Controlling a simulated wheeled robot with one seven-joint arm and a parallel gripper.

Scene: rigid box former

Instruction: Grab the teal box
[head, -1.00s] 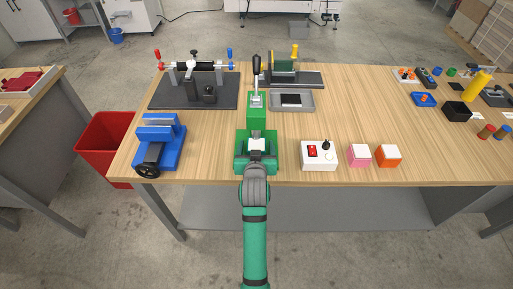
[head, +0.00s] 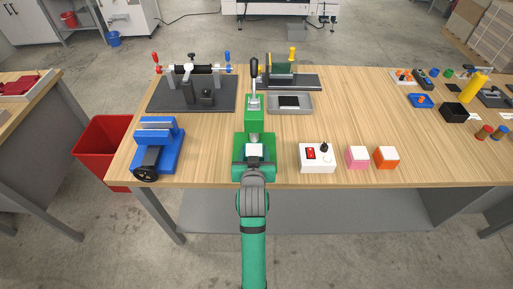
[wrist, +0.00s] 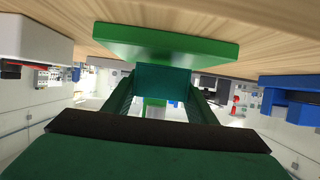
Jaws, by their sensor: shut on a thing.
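The teal box (wrist: 162,78) shows its dark teal side in the wrist view, between the two fingers of my gripper (wrist: 162,92). My gripper is shut on it. In the head view a white-topped box (head: 254,150) sits over the base of the green press (head: 241,172), at the end of my arm. Its teal sides are hidden there, and my wrist covers most of the fingers. In the wrist view the green base (wrist: 165,42) lies right by the box; I cannot tell whether they touch.
The press column and its black-knobbed lever (head: 254,72) stand just behind the box. A blue vise (head: 158,145) is to the left. A white switch box (head: 317,158), a pink box (head: 357,158) and an orange box (head: 386,158) are to the right. Bare table lies behind these boxes.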

